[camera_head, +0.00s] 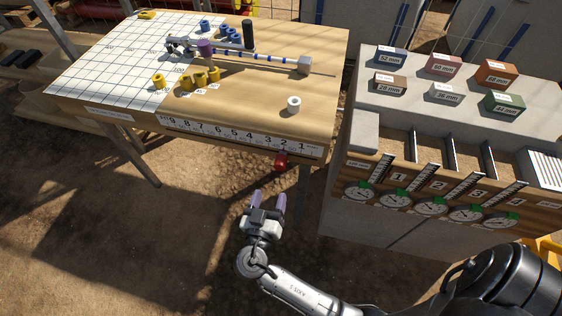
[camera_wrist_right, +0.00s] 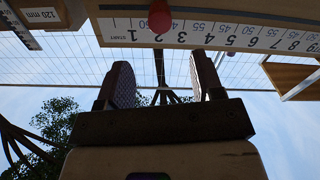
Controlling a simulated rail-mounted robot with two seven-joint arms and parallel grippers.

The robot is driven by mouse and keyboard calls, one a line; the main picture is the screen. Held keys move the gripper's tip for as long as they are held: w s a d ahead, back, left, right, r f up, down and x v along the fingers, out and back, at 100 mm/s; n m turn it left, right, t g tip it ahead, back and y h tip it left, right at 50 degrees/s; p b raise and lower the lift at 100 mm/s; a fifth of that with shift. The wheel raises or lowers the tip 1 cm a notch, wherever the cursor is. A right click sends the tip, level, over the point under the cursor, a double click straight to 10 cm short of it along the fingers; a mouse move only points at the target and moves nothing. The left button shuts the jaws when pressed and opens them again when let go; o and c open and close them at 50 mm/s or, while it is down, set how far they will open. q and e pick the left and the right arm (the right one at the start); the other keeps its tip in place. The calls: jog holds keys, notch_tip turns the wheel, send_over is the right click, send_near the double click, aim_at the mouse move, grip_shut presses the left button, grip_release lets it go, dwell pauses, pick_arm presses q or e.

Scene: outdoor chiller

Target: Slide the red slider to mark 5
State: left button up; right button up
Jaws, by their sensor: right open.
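The red slider (camera_head: 280,161) is a red knob at the front edge of the tan table, just below the white number scale (camera_head: 235,135). My right gripper (camera_head: 267,201) is open and empty, in front of the table and apart from the slider. In the wrist view its two fingers (camera_wrist_right: 163,80) stand apart, with the slider beyond the gap. My left gripper is not in view.
The tan table (camera_head: 322,55) holds yellow cylinders (camera_head: 200,78), a white ring (camera_head: 293,104) and a rod assembly (camera_head: 250,57). On the right, a concrete bench (camera_head: 400,105) carries labelled blocks, bins and several dials (camera_head: 395,199). Bare ground lies around my right gripper.

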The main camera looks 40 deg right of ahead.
aim_at(279, 168)
jog(key=b+x, duration=0.2)
jog(key=x, duration=0.8)
jog(key=shift+w+d, duration=0.25)
jog(key=shift+d, duration=0.05)
jog(key=shift+w+d, duration=0.3)
jog(key=shift+d, duration=0.15)
jog(key=c, duration=0.8)
grip_shut()
